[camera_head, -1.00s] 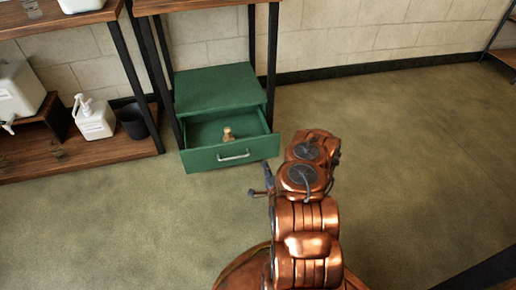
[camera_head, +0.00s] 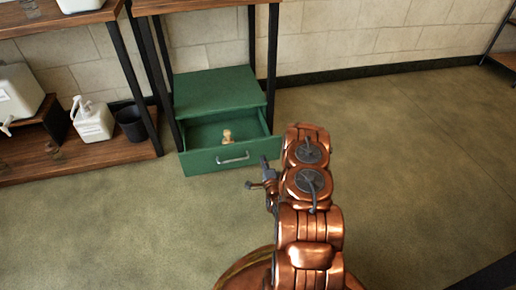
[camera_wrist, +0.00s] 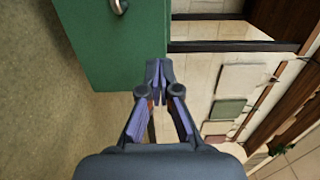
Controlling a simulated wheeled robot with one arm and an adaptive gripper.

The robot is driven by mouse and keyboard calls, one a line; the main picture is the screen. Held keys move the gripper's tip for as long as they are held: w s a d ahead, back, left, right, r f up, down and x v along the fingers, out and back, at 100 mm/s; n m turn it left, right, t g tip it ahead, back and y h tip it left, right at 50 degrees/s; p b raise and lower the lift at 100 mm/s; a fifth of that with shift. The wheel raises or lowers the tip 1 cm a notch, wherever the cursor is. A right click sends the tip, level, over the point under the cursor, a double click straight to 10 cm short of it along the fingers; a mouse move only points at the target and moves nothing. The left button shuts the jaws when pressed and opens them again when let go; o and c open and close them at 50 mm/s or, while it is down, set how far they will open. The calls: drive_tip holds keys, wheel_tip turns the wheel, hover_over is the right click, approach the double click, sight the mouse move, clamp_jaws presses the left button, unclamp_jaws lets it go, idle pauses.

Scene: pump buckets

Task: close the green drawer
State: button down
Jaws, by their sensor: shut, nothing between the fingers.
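The green drawer (camera_head: 205,161) is pulled out of the green cabinet (camera_head: 215,92), with a metal handle (camera_head: 233,158) on its front. A small wooden object (camera_head: 227,136) stands inside it. My gripper (camera_head: 264,162) is by the right end of the drawer front. In the wrist view the gripper (camera_wrist: 158,68) has its fingertips together and empty, close to the edge of a green panel (camera_wrist: 115,45) with part of the handle at the top. I cannot tell whether the fingertips touch the panel.
A wooden shelf unit (camera_head: 85,158) on the left holds a white pump bottle (camera_head: 93,122) and a dark bucket (camera_head: 131,122). Dark table legs (camera_head: 272,65) rise beside the cabinet. The floor (camera_head: 420,160) to the right is clear.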

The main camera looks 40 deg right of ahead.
sight(257, 142)
drive_tip(key=b+x, duration=0.3)
drive_tip(key=x, duration=0.5)
drive_tip(key=shift+w+d, duration=0.15)
drive_tip(key=shift+w, duration=0.2)
drive_tip(key=shift+w+d, duration=0.1)
